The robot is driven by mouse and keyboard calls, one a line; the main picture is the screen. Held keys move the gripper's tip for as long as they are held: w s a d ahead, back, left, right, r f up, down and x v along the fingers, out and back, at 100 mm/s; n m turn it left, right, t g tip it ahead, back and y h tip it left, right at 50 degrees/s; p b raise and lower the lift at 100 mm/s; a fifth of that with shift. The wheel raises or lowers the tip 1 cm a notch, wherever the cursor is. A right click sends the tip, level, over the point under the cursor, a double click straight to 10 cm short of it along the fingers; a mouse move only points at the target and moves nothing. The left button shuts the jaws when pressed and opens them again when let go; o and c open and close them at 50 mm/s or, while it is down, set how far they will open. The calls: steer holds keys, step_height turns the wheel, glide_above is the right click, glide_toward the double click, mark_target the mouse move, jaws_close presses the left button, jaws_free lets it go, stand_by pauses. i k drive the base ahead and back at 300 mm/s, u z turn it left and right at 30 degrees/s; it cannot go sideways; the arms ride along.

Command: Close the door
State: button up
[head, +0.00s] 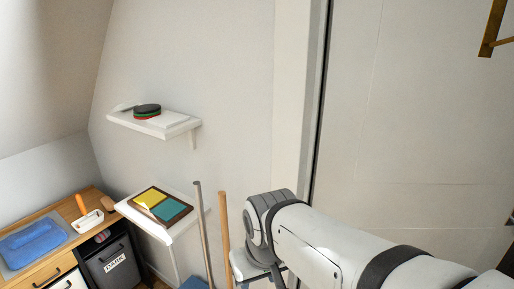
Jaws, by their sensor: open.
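A large pale door panel (415,130) fills the right of the head view. A dark vertical strip runs along its left side, next to a white frame (292,90). I cannot tell how far the door stands open. A brass-coloured fitting (491,30) shows at the top right, and a small dark part shows at the right edge. My arm reaches in from the lower right, in front of the panel. My gripper (262,277) is open at the bottom centre, left of the panel and apart from it in the picture. Its fingertips are cut off or hidden.
A broom-like pair of poles (224,240) stands left of my gripper. A white wall shelf (155,122) holds round pads. A lower white shelf (165,236) carries a board with yellow and teal pieces.

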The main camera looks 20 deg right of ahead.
mark_target(415, 148)
steer(key=z, duration=1.9)
steer(key=k, duration=0.65)
steer(key=z, duration=0.75)
steer(key=i, duration=1.35)
steer(key=u, duration=0.25)
